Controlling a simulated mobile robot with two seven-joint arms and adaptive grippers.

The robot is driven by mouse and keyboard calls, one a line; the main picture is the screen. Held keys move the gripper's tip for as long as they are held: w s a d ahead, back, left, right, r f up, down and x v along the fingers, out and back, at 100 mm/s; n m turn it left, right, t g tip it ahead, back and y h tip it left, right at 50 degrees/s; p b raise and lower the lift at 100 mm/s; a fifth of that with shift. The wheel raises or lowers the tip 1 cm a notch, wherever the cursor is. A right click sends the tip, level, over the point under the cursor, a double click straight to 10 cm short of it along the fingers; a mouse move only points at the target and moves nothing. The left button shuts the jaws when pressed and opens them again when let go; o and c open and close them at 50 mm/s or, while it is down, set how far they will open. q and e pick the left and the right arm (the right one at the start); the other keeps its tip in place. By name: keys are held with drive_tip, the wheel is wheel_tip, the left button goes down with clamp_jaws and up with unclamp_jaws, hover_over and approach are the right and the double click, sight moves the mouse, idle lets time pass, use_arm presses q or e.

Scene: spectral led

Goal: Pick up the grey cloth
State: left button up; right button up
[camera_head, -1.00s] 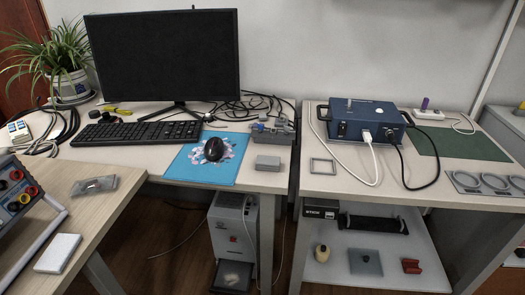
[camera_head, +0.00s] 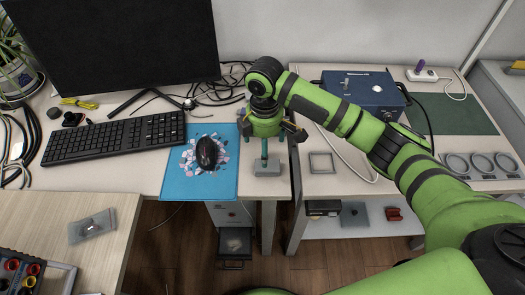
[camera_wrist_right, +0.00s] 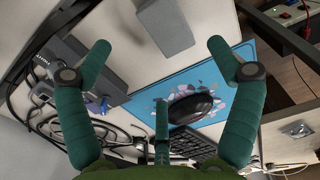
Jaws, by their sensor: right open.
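The grey cloth (camera_head: 268,171) looks like a small folded grey block. It lies flat at the front right of the desk, beside the blue mouse pad (camera_head: 188,180). My right gripper (camera_head: 266,143) is open and empty, pointing down above the cloth and slightly behind it in the head view. In the right wrist view, the fingers of my right gripper (camera_wrist_right: 160,62) are spread apart. The grey cloth (camera_wrist_right: 165,28) shows there at the top, between and beyond the fingertips, with no visible contact. My left gripper is not in view.
A black mouse (camera_head: 207,152) is on the pad, with the keyboard (camera_head: 115,138) to its left. Small devices and cables lie behind the gripper. A gap separates this desk from the right table, which holds a grey frame (camera_head: 322,163) and a blue box (camera_head: 360,90).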

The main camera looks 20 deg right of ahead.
drive_tip(key=f, duration=0.4)
drive_tip(key=s+f+p, duration=0.1)
drive_tip(key=f, duration=0.1)
drive_tip(key=shift+d+f, duration=0.1)
drive_tip(key=shift+d, duration=0.2)
drive_tip(key=shift+c, duration=0.4)
drive_tip(key=c, duration=0.9)
